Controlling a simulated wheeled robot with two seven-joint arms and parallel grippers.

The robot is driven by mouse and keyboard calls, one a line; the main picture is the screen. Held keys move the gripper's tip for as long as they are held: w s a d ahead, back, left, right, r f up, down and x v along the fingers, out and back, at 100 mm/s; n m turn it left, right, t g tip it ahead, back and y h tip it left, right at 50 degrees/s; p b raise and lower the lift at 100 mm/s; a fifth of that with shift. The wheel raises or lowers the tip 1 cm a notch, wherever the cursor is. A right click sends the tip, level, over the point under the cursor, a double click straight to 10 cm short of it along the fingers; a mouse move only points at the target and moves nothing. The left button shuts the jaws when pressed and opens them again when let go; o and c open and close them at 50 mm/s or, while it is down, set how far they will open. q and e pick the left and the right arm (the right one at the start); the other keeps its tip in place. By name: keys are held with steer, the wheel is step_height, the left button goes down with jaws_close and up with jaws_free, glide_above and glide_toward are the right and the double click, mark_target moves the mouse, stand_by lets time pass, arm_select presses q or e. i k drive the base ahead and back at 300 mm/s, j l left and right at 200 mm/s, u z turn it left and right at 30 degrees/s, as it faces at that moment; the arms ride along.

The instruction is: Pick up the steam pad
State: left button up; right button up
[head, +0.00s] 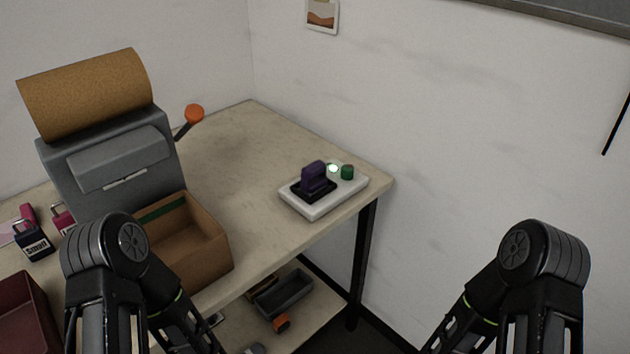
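A purple pad with an upright handle (315,178), which looks like the steam pad, rests on a dark plate on a white base (324,205). The base sits near the right corner of the table. A green knob (347,172) and a small glowing light (333,168) are on the base beside the pad. Only my arm links show at the bottom left and bottom right, well apart from the pad. Neither gripper is in view, and nothing is seen touching the pad.
A grey machine (113,160) with a brown roll (88,93) and orange-knobbed lever (194,114) stands at the table's left. A cardboard box (205,255) sits before it. Small tagged items (33,240) and a dark red bin (25,315) are farther left. The tabletop between machine and base is clear.

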mark_target(314, 179)
steer(key=i+l+z, duration=0.15)
steer(key=z, duration=0.3)
steer(key=i+l+z, duration=0.15)
steer(key=z, duration=0.3)
steer(key=i, duration=0.05)
